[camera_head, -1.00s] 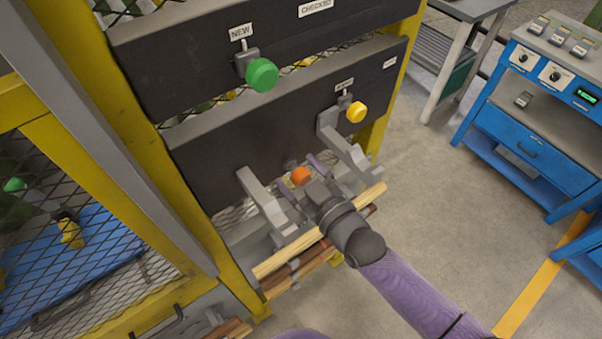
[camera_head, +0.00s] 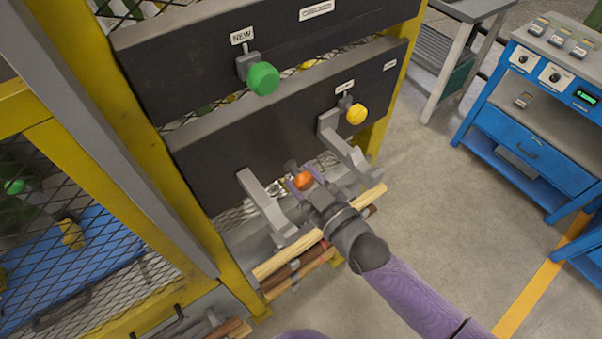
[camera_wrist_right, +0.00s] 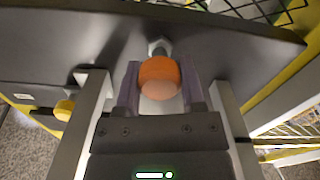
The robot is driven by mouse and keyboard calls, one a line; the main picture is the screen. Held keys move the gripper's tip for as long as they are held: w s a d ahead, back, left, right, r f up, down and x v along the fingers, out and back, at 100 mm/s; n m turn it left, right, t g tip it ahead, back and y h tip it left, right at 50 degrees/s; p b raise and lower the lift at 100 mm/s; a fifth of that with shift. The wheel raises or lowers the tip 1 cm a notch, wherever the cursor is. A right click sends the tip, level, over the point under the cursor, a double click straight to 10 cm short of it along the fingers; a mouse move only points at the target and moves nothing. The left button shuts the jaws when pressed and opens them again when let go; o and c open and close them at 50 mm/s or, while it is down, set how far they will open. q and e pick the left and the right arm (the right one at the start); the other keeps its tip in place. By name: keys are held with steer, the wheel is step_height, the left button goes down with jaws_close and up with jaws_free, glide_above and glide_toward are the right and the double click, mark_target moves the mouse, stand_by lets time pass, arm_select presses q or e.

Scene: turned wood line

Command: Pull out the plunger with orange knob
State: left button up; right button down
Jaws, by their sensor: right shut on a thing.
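The orange knob (camera_head: 303,181) of the plunger sits low on the dark panel (camera_head: 215,165), between two grey bracket arms. My right gripper (camera_head: 305,184) reaches in from the lower right and is shut on the orange knob. In the right wrist view the orange knob (camera_wrist_right: 159,78) is between the two purple fingers of my right gripper (camera_wrist_right: 160,90), with its grey shaft (camera_wrist_right: 159,47) behind it at the panel. My left gripper is not in view.
Grey bracket arms (camera_head: 262,203) and (camera_head: 350,160) flank the knob, with wooden rods (camera_head: 290,253) below. A green knob (camera_head: 262,78) and a yellow knob (camera_head: 356,114) are higher on the rack. A blue workbench (camera_head: 520,130) stands at the right, with open floor between.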

steer(key=p+v, duration=0.1)
steer(key=v, duration=0.1)
steer(key=shift+s+d, duration=0.15)
steer(key=shift+s, duration=0.15)
steer(key=shift+w, duration=0.1)
steer(key=shift+c, duration=1)
jaws_free()
steer(key=v, duration=1)
